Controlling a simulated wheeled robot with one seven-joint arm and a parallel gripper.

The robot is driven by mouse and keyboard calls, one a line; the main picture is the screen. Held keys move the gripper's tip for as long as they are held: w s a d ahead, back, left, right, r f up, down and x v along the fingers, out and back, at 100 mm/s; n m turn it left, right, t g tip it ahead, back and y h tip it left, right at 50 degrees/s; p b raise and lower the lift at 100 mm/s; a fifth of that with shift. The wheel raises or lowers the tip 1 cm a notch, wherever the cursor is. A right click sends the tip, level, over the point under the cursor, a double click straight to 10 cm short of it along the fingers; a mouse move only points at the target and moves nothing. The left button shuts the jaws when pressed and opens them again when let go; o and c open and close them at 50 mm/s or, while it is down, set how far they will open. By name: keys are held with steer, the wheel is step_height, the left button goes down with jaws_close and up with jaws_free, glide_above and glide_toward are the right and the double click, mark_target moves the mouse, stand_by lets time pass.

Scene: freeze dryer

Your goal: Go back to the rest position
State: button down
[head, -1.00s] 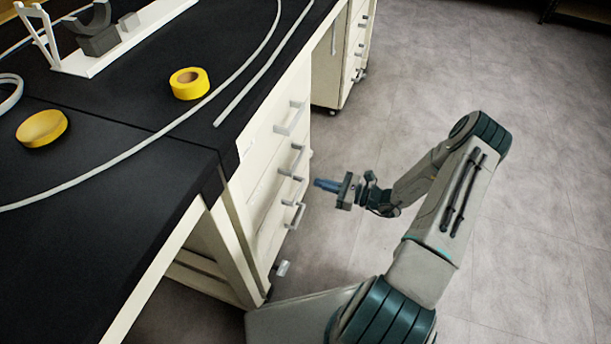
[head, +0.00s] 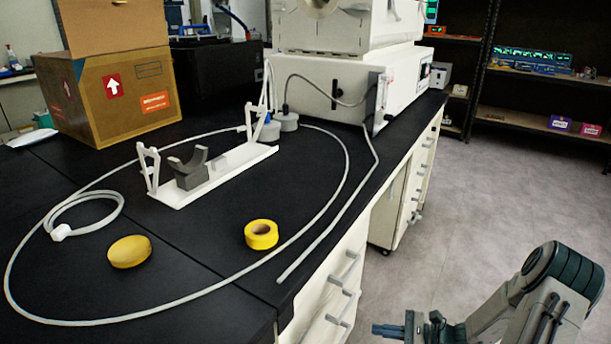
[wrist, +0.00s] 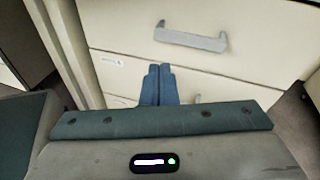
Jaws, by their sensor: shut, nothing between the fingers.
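My gripper (head: 388,331) is at the lower right of the head view, low beside the bench and apart from its drawers. In the wrist view its two blue fingers (wrist: 158,86) are together with nothing between them. They point at a cream drawer front with a grey handle (wrist: 191,38). My arm is folded at the right edge of the head view.
The black bench top (head: 205,270) holds yellow tape (head: 261,234), a yellow disc (head: 129,251), a white stand (head: 215,175), looped tubing, a cardboard box (head: 125,97) and a white machine (head: 335,90). Grey floor (head: 470,200) is clear on the right. Shelves (head: 550,85) stand behind.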

steer(key=s+a+r+n+h+p, duration=0.2)
steer(key=s+r+n+h+p, duration=0.3)
steer(key=r, duration=1.3)
steer(key=s+a+r+n+g+h+p, duration=0.1)
steer(key=s+r+n+h+p, duration=0.4)
steer(key=r+p, duration=0.7)
steer(key=s+a+r+n+g+h+p, duration=0.1)
steer(key=s+a+r+n+h+p, duration=0.2)
steer(key=r, duration=2.2)
steer(key=shift+s+r+n+h+p, duration=0.3)
steer(key=shift+s+n+h+p, duration=0.8)
steer(key=shift+s+n+p, duration=1.9)
steer(key=shift+w+n+p, duration=0.3)
steer(key=shift+w+p, duration=0.05)
